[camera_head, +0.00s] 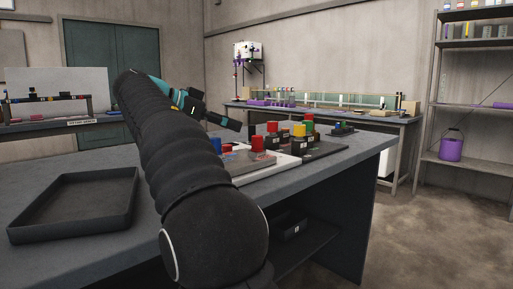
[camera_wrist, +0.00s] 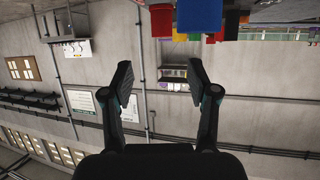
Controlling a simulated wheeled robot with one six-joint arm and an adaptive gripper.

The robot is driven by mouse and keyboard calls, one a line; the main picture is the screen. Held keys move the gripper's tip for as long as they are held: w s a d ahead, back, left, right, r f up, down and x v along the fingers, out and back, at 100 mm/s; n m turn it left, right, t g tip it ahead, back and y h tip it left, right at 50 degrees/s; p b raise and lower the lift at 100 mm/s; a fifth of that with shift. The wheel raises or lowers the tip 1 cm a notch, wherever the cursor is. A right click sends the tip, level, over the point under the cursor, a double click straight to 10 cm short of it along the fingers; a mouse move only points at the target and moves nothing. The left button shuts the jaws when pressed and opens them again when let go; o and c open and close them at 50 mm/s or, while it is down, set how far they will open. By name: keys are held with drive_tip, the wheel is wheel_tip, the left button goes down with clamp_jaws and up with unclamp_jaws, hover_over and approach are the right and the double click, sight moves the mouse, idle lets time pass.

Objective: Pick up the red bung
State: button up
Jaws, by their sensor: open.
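Several bottles with coloured tops stand on the workbench in the head view. Red tops show on a front bottle (camera_head: 257,143), on one behind it (camera_head: 272,127) and on one at the back (camera_head: 309,116); I cannot tell which is the red bung. My gripper (camera_head: 222,119) is partly hidden behind my arm, above the bench and left of the bottles. In the wrist view my gripper (camera_wrist: 161,84) is open, with nothing between its fingers. A red block-like shape (camera_wrist: 161,20) and a blue one (camera_wrist: 199,15) show at the top edge, beyond the fingertips.
The dark workbench (camera_head: 80,170) has an empty black tray (camera_head: 72,208) at left. Yellow (camera_head: 299,130) and green (camera_head: 307,126) tops stand among the red ones. A blue-topped item (camera_head: 216,145) is beside my arm. Shelves (camera_head: 465,105) stand at right.

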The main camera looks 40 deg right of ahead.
sight(255, 136)
drive_tip(key=shift+x, duration=1.15)
drive_tip(key=x, duration=0.4)
drive_tip(key=shift+w+a+f, duration=0.15)
drive_tip(key=shift+f, duration=0.2)
drive_tip(key=shift+d+f+b, duration=0.25)
drive_tip(key=shift+d+b, duration=0.05)
drive_tip(key=shift+d, duration=0.3)
drive_tip(key=shift+c, duration=0.2)
clamp_jaws()
